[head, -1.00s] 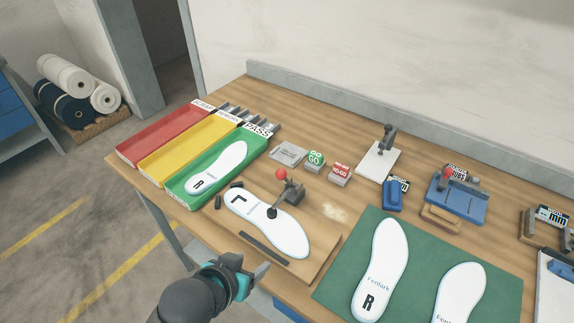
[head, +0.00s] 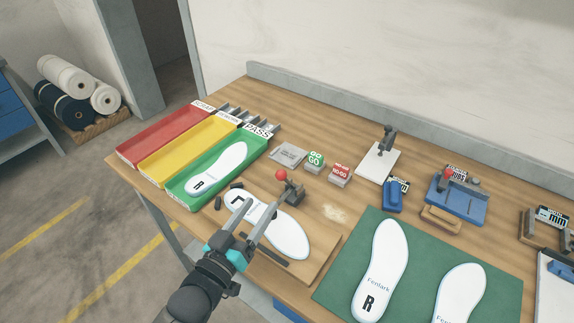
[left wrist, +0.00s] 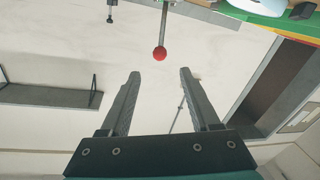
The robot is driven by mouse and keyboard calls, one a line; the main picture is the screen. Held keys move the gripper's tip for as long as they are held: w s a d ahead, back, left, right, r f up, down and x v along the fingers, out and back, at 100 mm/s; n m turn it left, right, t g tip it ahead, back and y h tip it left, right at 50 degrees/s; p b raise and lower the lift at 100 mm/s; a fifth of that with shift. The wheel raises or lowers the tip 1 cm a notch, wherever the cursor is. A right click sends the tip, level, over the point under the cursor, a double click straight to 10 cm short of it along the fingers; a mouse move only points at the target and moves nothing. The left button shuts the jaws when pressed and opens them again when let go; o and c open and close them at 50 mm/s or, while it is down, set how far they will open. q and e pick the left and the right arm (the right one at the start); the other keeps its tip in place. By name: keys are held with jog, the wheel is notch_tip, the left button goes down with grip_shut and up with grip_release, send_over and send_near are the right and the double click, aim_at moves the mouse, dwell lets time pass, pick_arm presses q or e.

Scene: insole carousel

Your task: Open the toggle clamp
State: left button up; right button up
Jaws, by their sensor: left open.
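The toggle clamp (head: 291,190) stands on a wooden fixture board (head: 314,259), with its red ball knob (head: 281,174) at the upper left of its body. A white insole marked L (head: 283,234) lies on the board, partly covered by my gripper. My left gripper (head: 259,204) is open and empty, its fingers pointing toward the clamp from the front. In the left wrist view the red knob (left wrist: 159,54) appears beyond the fingertips, roughly midway between them, and nothing is between the fingers (left wrist: 160,75). The clamp's pressing tip is hidden by a finger in the head view.
Red (head: 163,139), yellow (head: 165,177) and green (head: 180,187) trays stand at the left; the green one holds an R insole. GO (head: 315,161) and NO-GO (head: 340,174) blocks sit behind the clamp. A green mat (head: 337,288) with two insoles lies at the right.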

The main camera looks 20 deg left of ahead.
aim_at(284, 171)
pick_arm(q)
jog(key=w+d, duration=0.1)
jog(key=w, duration=0.8)
jog(key=w+d+b, duration=0.1)
jog(key=w, duration=0.4)
jog(key=shift+w+d, duration=0.1)
jog(key=shift+d, duration=0.25)
grip_shut()
dwell(0.9)
